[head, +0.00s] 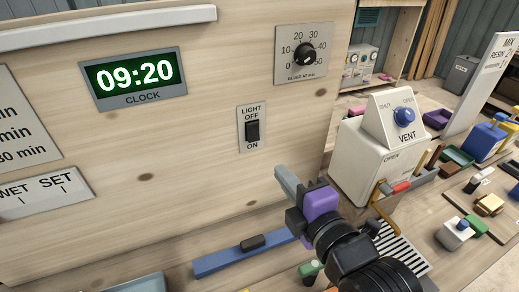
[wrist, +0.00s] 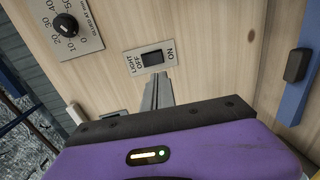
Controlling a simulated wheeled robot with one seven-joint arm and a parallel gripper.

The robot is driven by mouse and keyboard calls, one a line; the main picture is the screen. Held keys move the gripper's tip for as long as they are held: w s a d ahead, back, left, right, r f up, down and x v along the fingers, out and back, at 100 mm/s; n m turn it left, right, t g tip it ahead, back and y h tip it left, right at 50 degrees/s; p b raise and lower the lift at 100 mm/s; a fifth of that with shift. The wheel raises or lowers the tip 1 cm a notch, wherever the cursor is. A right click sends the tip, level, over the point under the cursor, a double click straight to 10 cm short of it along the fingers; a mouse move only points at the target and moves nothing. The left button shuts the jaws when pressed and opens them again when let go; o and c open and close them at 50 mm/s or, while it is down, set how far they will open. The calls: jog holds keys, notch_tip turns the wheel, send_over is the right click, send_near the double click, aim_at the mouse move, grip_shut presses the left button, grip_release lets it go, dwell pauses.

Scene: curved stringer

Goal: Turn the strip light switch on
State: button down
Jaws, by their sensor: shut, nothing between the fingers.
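The light switch (head: 252,131) is a black rocker on a grey plate marked LIGHT, OFF above and ON below, on the upright wooden panel. It also shows in the wrist view (wrist: 153,59), turned on its side, with OFF to the left and NO/ON lettering to the right. My gripper (head: 284,178) has a purple body and grey fingers, which are shut and empty. In the head view the fingertips are below and right of the switch plate. In the wrist view the fingertips (wrist: 158,78) point at the plate's lower edge, near the rocker. I cannot tell whether they touch the panel. The rocker's exact tilt is too small to tell.
A timer dial (head: 304,54) is above right of the switch, and a clock (head: 135,77) reading 09:20 is to its left. A white vent box (head: 375,165) stands to the right. A blue rail (head: 240,254) with a black slider runs below. The panel around the switch is bare.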

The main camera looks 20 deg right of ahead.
jog(key=b, duration=0.5)
send_near(254, 140)
jog(key=w+p, duration=0.3)
jog(key=w, duration=0.2)
jog(key=shift+w+f, duration=0.15)
jog(key=shift+w, duration=0.05)
jog(key=shift+w+f, duration=0.2)
jog(key=shift+w, duration=0.5)
jog(key=shift+w+f, duration=0.1)
jog(key=shift+w, duration=0.15)
jog(key=shift+s, duration=0.1)
